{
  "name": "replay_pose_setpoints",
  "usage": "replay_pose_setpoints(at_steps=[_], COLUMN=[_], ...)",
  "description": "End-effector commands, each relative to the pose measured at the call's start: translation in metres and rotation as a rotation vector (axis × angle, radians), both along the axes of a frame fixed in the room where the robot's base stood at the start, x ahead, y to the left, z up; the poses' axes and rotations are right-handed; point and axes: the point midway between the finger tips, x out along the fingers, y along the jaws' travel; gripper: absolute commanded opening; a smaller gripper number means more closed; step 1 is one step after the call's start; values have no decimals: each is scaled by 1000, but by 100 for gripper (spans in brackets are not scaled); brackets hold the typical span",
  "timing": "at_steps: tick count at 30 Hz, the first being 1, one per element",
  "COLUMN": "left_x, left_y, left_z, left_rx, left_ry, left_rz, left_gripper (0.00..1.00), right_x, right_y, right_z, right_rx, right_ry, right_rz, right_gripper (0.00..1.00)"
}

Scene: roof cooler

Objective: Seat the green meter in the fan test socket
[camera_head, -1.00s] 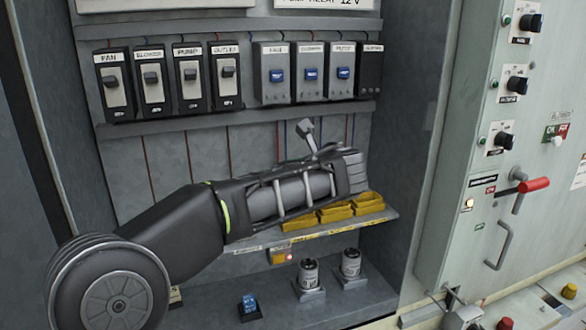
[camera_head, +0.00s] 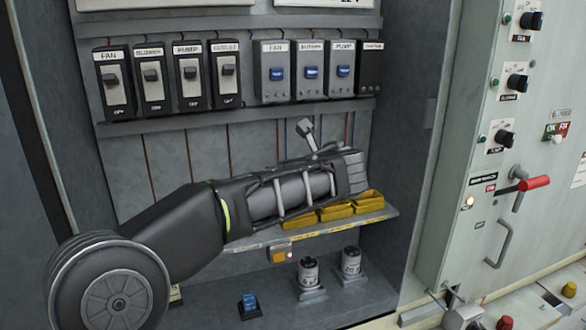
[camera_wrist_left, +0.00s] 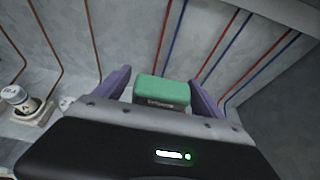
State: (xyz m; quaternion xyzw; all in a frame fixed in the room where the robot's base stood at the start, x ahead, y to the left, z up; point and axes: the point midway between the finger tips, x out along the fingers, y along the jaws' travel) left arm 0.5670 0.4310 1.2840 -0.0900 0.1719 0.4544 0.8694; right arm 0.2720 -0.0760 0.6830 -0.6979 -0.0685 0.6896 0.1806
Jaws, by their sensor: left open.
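The green meter (camera_wrist_left: 162,92) shows in the left wrist view, between the two purple fingers of my left gripper (camera_wrist_left: 160,80). The fingers stand apart on either side of it; whether either touches it I cannot tell. I cannot pick out the fan test socket in either view. My right gripper is not in view.
Yellow bins (camera_head: 334,212) stand on the shelf (camera_head: 262,240) under my arm. Two silver canisters (camera_head: 309,272) and a blue part (camera_head: 249,302) stand on the cabinet floor. Switch boxes (camera_head: 190,76) line the back wall above. A red-handled lever (camera_head: 534,184) is at right.

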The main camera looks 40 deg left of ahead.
Motion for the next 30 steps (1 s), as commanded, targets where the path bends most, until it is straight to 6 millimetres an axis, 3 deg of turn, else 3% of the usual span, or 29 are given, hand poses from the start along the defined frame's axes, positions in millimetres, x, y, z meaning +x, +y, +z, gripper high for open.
replay_pose_setpoints(at_steps=[9, 21, 30], left_x=[-2, -32, -41], left_y=[-4, -48, -60], left_z=[0, 23, 30], left_rx=[-1, -1, -1], left_ry=[0, -3, 1], left_rz=[-1, -3, 0], left_gripper=[80, 80, 80], right_x=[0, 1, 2], right_y=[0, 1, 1], right_z=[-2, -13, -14], right_rx=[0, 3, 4], right_ry=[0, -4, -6], right_rz=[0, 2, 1], right_gripper=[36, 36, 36])
